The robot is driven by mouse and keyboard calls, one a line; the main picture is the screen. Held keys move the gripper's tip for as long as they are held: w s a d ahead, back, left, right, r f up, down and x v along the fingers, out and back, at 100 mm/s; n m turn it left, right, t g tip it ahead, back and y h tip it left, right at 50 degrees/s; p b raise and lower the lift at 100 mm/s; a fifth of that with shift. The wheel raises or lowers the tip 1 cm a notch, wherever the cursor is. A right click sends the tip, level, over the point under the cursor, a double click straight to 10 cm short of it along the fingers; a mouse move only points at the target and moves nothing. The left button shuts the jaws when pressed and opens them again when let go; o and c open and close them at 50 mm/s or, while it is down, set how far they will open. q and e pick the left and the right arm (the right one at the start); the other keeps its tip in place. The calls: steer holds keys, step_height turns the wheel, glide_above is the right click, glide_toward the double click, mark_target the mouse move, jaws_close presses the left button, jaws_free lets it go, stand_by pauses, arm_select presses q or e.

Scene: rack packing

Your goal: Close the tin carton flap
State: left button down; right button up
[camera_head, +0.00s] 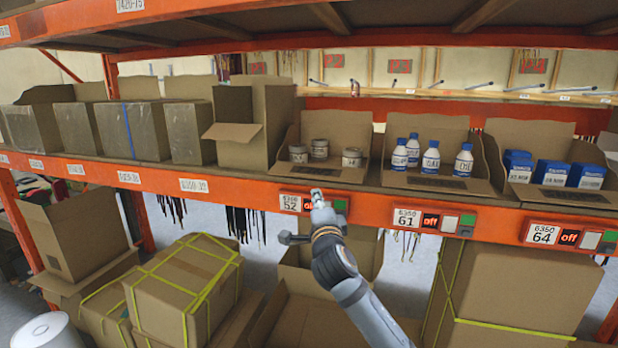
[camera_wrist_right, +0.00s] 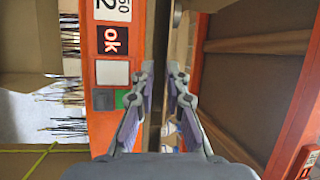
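The tin carton (camera_head: 378,158) stands on the shelf above the label numbered 52, with its top and front open and its back panel (camera_head: 340,125) upright. Three small tins (camera_head: 320,149) with light labels stand inside it. My right gripper (camera_head: 316,194) is just below and in front of the carton, at the orange shelf edge. In the right wrist view my right gripper (camera_wrist_right: 160,72) has its fingertips a little apart with nothing clearly held between them. A brown strip lies beyond the fingers; I cannot tell whether they touch it. My left gripper is not in view.
The orange beam (camera_head: 370,209) runs under the cartons. A carton of white bottles (camera_head: 432,180) and one of blue boxes (camera_head: 565,195) stand to the right. Tall cartons (camera_head: 235,130) stand close on the left. Strapped boxes (camera_head: 185,290) fill the floor below. An upper beam (camera_head: 400,38) hangs above.

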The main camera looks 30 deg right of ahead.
mark_target(312, 175)
steer(key=shift+m, duration=0.3)
steer(key=p+x, duration=0.1)
steer(key=x, duration=0.2)
steer(key=r+p+x, duration=0.1)
steer(key=p+x, duration=0.1)
steer(key=x, duration=0.1)
steer(key=p+x, duration=0.2)
steer(key=x, duration=0.1)
steer(key=shift+w+d+r, duration=0.1)
steer(key=shift+d+r, duration=0.1)
steer(key=shift+r, duration=0.25)
steer(key=shift+w+d, duration=0.15)
steer(key=shift+w, duration=0.1)
steer(key=shift+w+f, duration=0.1)
steer(key=shift+c, duration=0.4)
jaws_close()
steer(key=shift+w, duration=0.1)
